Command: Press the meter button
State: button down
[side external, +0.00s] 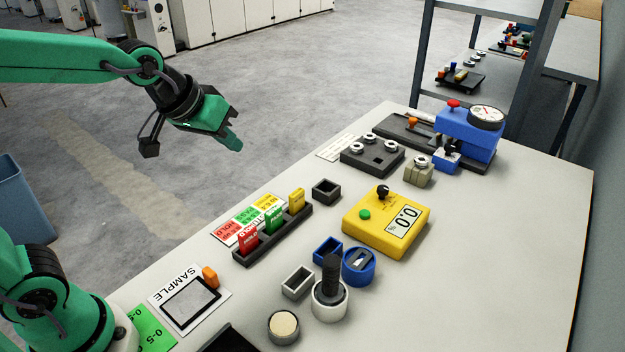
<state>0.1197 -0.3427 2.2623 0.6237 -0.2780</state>
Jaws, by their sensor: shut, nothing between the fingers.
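The meter (375,232) is a yellow box on the table, with a display (405,222) reading about 0.0. A round green button (364,214) sits on its top face at the left. A black knob (382,191) stands up near its back edge. My gripper (236,144) is shut and empty. It is in the air to the left of the meter, appearing beyond the table's left edge, well apart from the button. Nothing hides the button.
A dark rack (275,240) with red, green and yellow tags stands left of the meter. A blue round holder (358,268) and a black-handled tool (331,285) stand in front. A blue gauge device (468,130) is behind. The table's right side (510,250) is clear.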

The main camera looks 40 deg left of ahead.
jog(key=w+d+f+n+t+h, duration=0.1)
jog(key=w+d+f, duration=0.1)
jog(key=w+d, duration=0.3)
jog(key=w+d+f+n, duration=0.1)
jog(key=w+d, duration=0.1)
jog(key=w, duration=0.5)
jog(key=n+h, duration=0.1)
send_over(361, 214)
notch_tip(361, 214, down, 8)
jog(key=shift+r+t, duration=0.25)
jog(key=shift+t, duration=0.15)
jog(key=shift+f, duration=0.15)
jog(key=shift+f, duration=4.3)
jog(key=shift+f, duration=0.85)
jog(key=shift+r, duration=0.85)
